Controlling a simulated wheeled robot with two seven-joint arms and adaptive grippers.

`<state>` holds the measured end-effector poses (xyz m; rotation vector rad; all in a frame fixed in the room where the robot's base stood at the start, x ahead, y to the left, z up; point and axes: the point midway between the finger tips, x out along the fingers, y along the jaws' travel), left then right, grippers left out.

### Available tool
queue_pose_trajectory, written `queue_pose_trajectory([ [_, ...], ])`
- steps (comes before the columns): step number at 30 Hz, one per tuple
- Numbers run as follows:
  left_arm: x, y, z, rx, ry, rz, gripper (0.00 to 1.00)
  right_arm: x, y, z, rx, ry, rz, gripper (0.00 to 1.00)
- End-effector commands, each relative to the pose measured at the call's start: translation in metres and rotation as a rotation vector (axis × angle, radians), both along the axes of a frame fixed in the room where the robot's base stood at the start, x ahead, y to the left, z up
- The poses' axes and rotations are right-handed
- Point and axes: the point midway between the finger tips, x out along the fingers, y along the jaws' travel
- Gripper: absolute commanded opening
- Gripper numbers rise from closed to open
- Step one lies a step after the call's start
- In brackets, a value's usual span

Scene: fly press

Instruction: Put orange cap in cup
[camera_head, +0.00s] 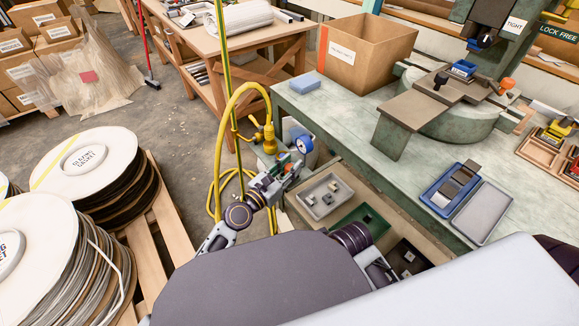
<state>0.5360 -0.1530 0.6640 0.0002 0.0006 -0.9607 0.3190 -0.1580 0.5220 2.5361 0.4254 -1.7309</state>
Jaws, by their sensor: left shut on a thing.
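My left gripper (291,170) is low over the gap beside the green bench, just left of the open drawer area. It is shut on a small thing. An orange, cap-like piece (506,83) shows on the press at the upper right, well apart from my left gripper. I cannot make out a cup. My right gripper is not in view.
A grey tray (322,213) lies in the drawer area. A yellow hose (228,108) hangs close behind my left gripper. Cable reels stand at left.

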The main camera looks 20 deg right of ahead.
Motion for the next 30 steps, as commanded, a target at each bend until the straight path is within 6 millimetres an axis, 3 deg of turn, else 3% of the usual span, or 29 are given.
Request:
queue_pose_trajectory([
  [20,-0.0001,-0.0001,-0.0057,0.0,0.0,0.0,0.15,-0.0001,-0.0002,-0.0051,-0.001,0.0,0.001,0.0],
  [21,-0.0001,-0.0001,-0.0057,0.0,0.0,0.0,0.3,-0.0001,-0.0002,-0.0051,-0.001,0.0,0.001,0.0],
  [26,-0.0001,-0.0001,-0.0056,0.0,0.0,0.0,0.51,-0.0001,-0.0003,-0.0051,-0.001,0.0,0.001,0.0],
  [30,-0.0001,-0.0002,-0.0056,0.0,0.0,0.0,0.53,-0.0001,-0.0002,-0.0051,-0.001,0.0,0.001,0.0],
])
